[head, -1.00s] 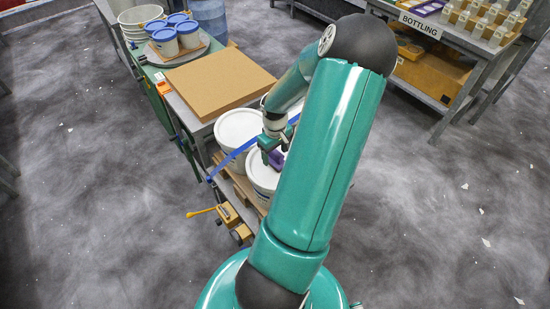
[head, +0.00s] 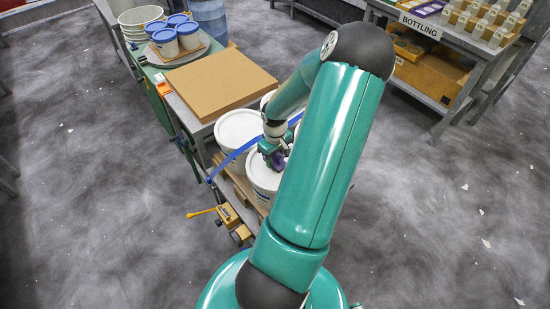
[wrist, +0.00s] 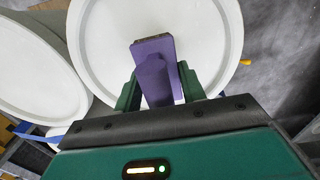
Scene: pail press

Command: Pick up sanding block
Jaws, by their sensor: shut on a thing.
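The sanding block (wrist: 152,62) is a purple block with a brownish edge, seen between the two green fingers in the wrist view. My gripper (wrist: 160,86) is shut on it. The block is over the white lid of a pail (wrist: 206,30); I cannot tell whether it touches the lid. In the head view the block (head: 277,162) is a small purple patch under my gripper (head: 271,151), above the nearer pail's lid (head: 262,176). My arm hides part of that pail.
A second lidded white pail (head: 238,130) stands just behind. A blue strap (head: 236,154) runs by the pails. A brown board (head: 219,82) lies on a bench beyond. A yellow pallet jack (head: 227,216) stands in front. Open floor lies at left and right.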

